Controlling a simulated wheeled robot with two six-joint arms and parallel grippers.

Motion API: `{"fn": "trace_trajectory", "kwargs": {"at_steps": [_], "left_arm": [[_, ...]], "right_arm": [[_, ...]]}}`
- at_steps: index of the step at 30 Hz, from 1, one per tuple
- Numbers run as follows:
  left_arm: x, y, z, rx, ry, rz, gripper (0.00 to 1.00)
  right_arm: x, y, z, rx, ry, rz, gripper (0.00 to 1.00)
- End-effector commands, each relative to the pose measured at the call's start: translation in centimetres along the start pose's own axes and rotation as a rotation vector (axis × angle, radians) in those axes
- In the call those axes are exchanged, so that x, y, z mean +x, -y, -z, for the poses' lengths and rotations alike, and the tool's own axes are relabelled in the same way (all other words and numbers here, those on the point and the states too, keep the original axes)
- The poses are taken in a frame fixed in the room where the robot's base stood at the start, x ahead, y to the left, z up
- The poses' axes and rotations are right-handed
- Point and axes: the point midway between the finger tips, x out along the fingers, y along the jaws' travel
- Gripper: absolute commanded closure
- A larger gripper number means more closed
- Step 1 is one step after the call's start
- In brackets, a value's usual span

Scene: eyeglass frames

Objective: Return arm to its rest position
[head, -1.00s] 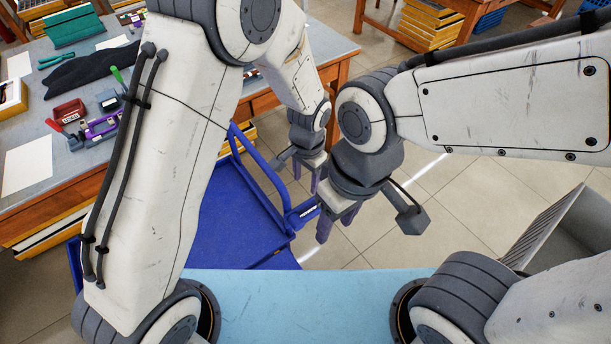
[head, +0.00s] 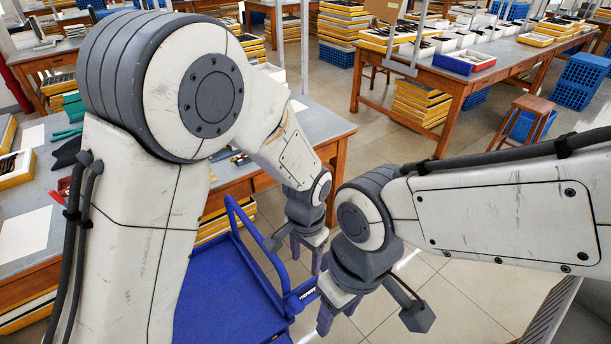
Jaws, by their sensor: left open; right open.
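My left gripper (head: 308,250) points down at the middle of the head view, above the blue cart's side and over the tiled floor. It is open, with nothing between its fingers. My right gripper (head: 338,309) is lower and nearer, also pointing down, and is open and empty. It partly overlaps the blue cart's handle rail in the picture. Both arms are bent and raised in front of me. The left arm's large upper joint hides much of the left workbench.
A blue cart (head: 215,296) stands below the arms. A workbench (head: 335,131) with tools and papers is at left. Another table (head: 520,58) with trays is at the back right, with a stool (head: 526,116) beside it.

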Motion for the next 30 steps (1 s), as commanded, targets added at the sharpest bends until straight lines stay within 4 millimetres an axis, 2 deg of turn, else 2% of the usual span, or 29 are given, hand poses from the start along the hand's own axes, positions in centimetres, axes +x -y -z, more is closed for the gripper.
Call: {"fn": "trace_trajectory", "kwargs": {"at_steps": [4,8,12,18,21,24,30], "left_arm": [[-0.6,-0.2,-0.3,-0.002,-0.004,-0.001,0.43],[-3.5,-1.4,-2.1,-0.015,-0.016,-0.009,0.43],[-7.6,-3.6,-6.1,-0.04,-0.033,-0.03,0.43],[-11.1,-6.1,-12.3,-0.068,-0.042,-0.068,0.43],[-11.8,-6.8,-14.5,-0.078,-0.044,-0.082,0.43],[-12.1,-7.2,-15.6,-0.082,-0.043,-0.09,0.43],[-12.1,-7.4,-16.1,-0.085,-0.041,-0.093,0.43]], "right_arm": [[0.0,0.0,0.0,0.0,0.0,0.0,0.5],[0.0,0.0,0.0,0.0,0.0,0.0,0.5],[0.0,0.0,0.0,0.0,0.0,0.0,0.5],[0.0,0.0,0.0,0.0,0.0,0.0,0.5],[0.0,0.0,0.0,0.0,0.0,0.0,0.5],[0.0,0.0,0.0,0.0,0.0,0.0,0.5],[0.0,0.0,0.0,0.0,0.0,0.0,0.5]]}}
